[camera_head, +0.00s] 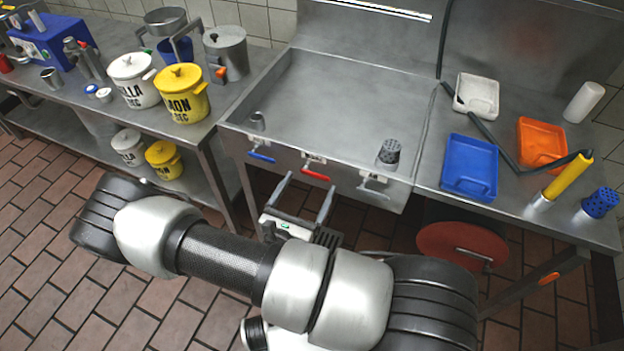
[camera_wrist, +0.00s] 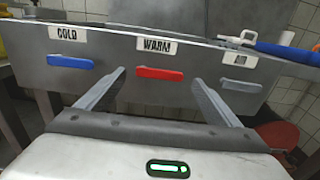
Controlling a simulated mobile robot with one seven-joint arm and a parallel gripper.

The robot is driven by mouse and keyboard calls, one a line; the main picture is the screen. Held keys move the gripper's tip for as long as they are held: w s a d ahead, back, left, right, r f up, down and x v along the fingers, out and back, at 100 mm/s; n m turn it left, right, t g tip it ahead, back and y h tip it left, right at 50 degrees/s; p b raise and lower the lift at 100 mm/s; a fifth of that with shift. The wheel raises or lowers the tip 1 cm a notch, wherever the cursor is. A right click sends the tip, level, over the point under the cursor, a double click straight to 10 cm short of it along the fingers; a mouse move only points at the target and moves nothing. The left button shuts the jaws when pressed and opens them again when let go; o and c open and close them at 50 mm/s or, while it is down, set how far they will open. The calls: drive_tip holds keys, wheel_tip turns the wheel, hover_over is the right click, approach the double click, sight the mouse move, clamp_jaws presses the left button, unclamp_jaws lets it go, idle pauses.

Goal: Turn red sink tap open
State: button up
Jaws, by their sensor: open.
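The red sink tap (camera_head: 315,174) is a lever on the front panel of the steel sink (camera_head: 330,100), between a blue tap (camera_head: 262,157) and a grey tap (camera_head: 373,191). In the wrist view the red tap (camera_wrist: 160,73) lies level under a label reading WARM, with the blue tap (camera_wrist: 71,62) under COLD at left and the grey tap (camera_wrist: 240,86) at right. My gripper (camera_head: 308,185) is open and empty just in front of the panel. In the wrist view its fingers (camera_wrist: 158,78) stand on either side of the red tap, apart from it.
White and yellow pots (camera_head: 181,93) stand on the left counter. Blue (camera_head: 469,168) and orange (camera_head: 541,143) trays lie on the right counter with a yellow-handled hose sprayer (camera_head: 568,176). A dark grey perforated cup (camera_head: 389,152) stands in the sink. A red round lid (camera_head: 462,246) is below the right counter.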

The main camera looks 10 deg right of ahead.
sight(314, 176)
drive_tip(key=shift+x, duration=1.55)
drive_tip(key=shift+c, duration=0.2)
drive_tip(key=c, duration=1.5)
